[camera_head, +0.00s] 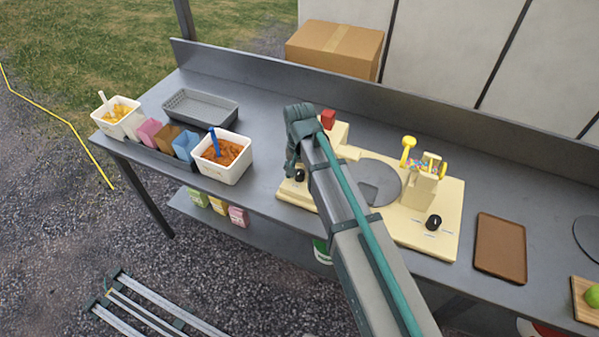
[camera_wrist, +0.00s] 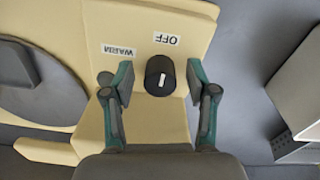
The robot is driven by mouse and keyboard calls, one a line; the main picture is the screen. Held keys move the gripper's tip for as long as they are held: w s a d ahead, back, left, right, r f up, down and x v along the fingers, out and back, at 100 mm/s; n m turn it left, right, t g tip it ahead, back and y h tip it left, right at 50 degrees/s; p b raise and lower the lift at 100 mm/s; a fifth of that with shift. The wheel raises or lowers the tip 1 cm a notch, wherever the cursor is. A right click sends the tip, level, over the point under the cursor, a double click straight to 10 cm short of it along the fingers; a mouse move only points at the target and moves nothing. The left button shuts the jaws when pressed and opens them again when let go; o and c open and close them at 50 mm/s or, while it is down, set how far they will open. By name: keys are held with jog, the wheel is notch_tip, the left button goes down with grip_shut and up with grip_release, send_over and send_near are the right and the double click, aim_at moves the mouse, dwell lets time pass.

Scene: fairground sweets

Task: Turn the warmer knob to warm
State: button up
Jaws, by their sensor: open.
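The warmer knob (camera_wrist: 160,75) is a black round knob on a cream panel in the wrist view. Its white mark lines up with the OFF label (camera_wrist: 166,38); the WARM label (camera_wrist: 119,49) is to the left of that. Both labels appear upside down. In the head view a black knob (camera_head: 299,175) shows beside my gripper (camera_head: 291,168) at the cream unit's left front.
The cream unit (camera_head: 410,238) also bears a round grey plate (camera_head: 375,172), a yellow-topped part (camera_head: 408,142) and a second black knob (camera_head: 433,222). A brown tray (camera_head: 500,247) lies to the right. A white tub (camera_head: 228,172) stands to the left.

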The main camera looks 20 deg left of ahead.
jog(key=shift+c, duration=0.4)
grip_shut()
jog(key=shift+n, duration=0.4)
jog(key=n, duration=0.2)
jog(key=shift+n, duration=0.4)
jog(key=n, duration=0.3)
jog(key=shift+n+b, duration=0.4)
jog(key=n, duration=0.6)
jog(key=shift+w+d, duration=0.1)
jog(key=shift+w, duration=0.05)
jog(key=shift+n, duration=0.4)
